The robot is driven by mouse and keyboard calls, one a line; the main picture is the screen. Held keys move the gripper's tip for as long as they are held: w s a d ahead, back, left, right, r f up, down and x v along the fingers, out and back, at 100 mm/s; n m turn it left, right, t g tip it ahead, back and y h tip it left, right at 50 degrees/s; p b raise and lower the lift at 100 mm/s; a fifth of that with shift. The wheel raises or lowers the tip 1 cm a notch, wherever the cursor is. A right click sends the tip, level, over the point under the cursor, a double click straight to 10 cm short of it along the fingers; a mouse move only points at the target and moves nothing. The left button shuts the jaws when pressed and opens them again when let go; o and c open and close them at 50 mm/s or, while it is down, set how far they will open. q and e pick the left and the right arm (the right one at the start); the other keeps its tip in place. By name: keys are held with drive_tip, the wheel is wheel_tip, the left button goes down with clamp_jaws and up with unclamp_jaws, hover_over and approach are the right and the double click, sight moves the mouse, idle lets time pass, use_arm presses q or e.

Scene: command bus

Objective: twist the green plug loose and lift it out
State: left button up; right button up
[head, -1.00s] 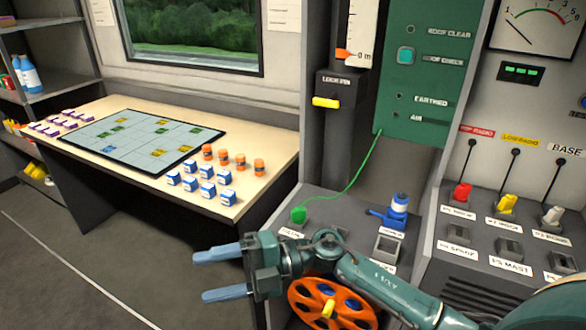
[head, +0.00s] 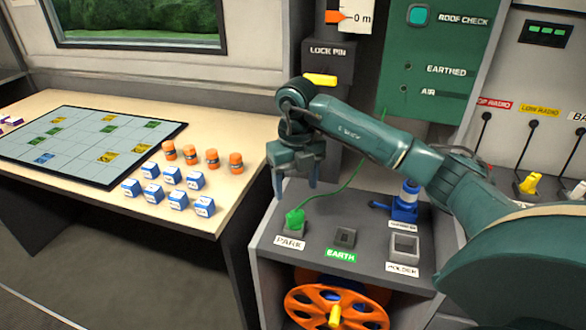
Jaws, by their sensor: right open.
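The green plug (head: 294,219) sits in the socket labelled PARK on the grey console top (head: 330,215). A thin green cable runs from it up to the green panel. My right gripper (head: 296,190) points downward just above and behind the plug, its blue fingers apart with nothing seen between them. The fingertips look close to the plug, but I cannot tell whether they touch it. The socket labelled EARTH (head: 345,236) is empty, to the right of the plug. My left gripper is not in view.
An orange wheel (head: 335,303) is below the console's front. A yellow lock-pin handle (head: 320,80) is behind my arm. The table (head: 245,125) at left carries a map board, blue-white blocks and orange cylinders.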

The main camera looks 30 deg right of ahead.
sight(295, 211)
wheel_tip(295, 211, down, 10)
drive_tip(key=shift+r, duration=0.25)
drive_tip(key=c, duration=1.1)
drive_tip(key=shift+n+b, duration=0.4)
drive_tip(key=shift+n, duration=1.7)
